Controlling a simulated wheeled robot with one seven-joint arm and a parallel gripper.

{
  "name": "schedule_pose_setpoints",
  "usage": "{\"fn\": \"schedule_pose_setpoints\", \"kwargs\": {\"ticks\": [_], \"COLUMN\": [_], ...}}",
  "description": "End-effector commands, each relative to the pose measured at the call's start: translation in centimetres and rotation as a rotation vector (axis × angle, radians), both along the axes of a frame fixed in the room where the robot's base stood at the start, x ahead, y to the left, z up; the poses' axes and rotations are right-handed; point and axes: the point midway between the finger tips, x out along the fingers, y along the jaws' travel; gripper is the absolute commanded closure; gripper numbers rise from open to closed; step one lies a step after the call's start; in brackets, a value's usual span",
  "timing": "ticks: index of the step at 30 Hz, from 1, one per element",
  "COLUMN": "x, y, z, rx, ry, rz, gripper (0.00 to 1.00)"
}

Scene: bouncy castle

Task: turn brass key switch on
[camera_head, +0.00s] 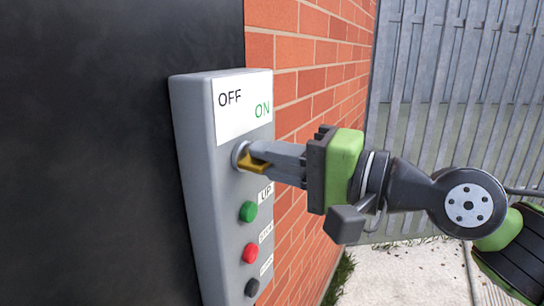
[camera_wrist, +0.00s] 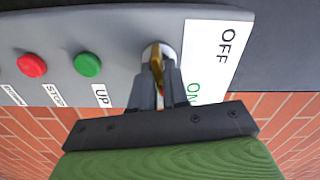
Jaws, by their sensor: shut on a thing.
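The brass key switch (camera_head: 252,163) sits on the front of a grey control box (camera_head: 200,170), below a white label with OFF at upper left and ON in green at right. My gripper (camera_head: 262,162) comes in from the right and is shut on the brass key. In the wrist view the brass key (camera_wrist: 156,62) shows between my two finger tips (camera_wrist: 157,80), in its round metal collar. The fingers hide part of the key, so I cannot tell its exact angle.
Below the key are a green UP button (camera_head: 248,211), a red button (camera_head: 250,253) and a dark button (camera_head: 252,287). A brick wall (camera_head: 315,60) stands behind the box. A dark panel (camera_head: 90,150) fills the left. Open paving lies at lower right before a metal fence (camera_head: 460,90).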

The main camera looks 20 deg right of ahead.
Motion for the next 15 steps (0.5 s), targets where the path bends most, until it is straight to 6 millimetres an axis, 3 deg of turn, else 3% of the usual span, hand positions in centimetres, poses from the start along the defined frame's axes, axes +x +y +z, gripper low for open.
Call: {"fn": "schedule_pose_setpoints", "kwargs": {"ticks": [15], "x": [0.03], "y": [-0.09], "z": [-0.13], "rx": [0.156], "ry": [0.117], "rz": [-0.002], "gripper": [1.0]}}
